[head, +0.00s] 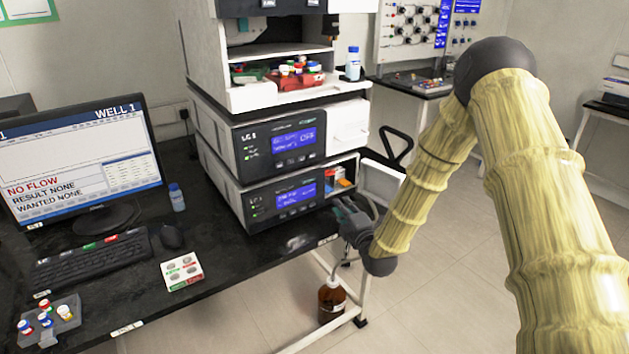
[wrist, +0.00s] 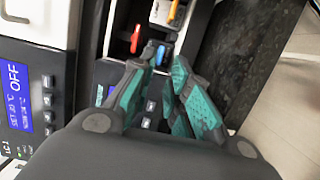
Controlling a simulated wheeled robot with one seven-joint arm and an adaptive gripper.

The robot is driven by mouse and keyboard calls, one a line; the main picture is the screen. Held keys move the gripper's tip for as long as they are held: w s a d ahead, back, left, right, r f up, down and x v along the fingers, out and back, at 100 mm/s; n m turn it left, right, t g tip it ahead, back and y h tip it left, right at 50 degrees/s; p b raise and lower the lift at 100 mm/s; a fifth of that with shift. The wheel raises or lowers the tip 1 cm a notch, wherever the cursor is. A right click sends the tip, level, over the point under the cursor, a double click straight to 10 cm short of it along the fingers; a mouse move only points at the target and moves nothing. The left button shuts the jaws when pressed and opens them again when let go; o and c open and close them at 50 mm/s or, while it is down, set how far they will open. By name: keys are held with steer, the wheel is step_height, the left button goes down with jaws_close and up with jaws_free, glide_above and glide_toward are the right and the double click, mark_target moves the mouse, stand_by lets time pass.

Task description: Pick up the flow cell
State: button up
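I cannot single out the flow cell with certainty. In the head view, an open compartment (head: 342,186) at the right end of the lower LC unit (head: 285,195) shows small red and orange parts. The wrist view shows an orange part (wrist: 172,12), a red part (wrist: 135,38) and a small blue part (wrist: 160,54) there. My gripper (head: 345,207) is just in front of and below this compartment. In the wrist view my gripper (wrist: 163,60) has its teal fingers apart, with the blue part showing between or just beyond the tips; contact cannot be told.
A white door panel (head: 382,185) stands open right of the compartment. A brown bottle (head: 331,300) stands below the bench edge. A monitor (head: 80,155), keyboard (head: 92,258) and vial rack (head: 62,320) are at left. The floor at right is open.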

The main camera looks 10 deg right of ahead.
mark_target(333, 190)
steer(key=w, duration=0.3)
steer(key=shift+w+d, duration=0.15)
steer(key=shift+w, duration=0.05)
steer(key=shift+w+a+f+p, duration=0.15)
steer(key=shift+w+p, duration=0.25)
steer(key=shift+w, duration=1.25)
steer(key=shift+w+a+p, duration=0.1)
steer(key=shift+w+p, duration=0.25)
steer(key=shift+w, duration=1.25)
steer(key=shift+c, duration=0.4)
jaws_close()
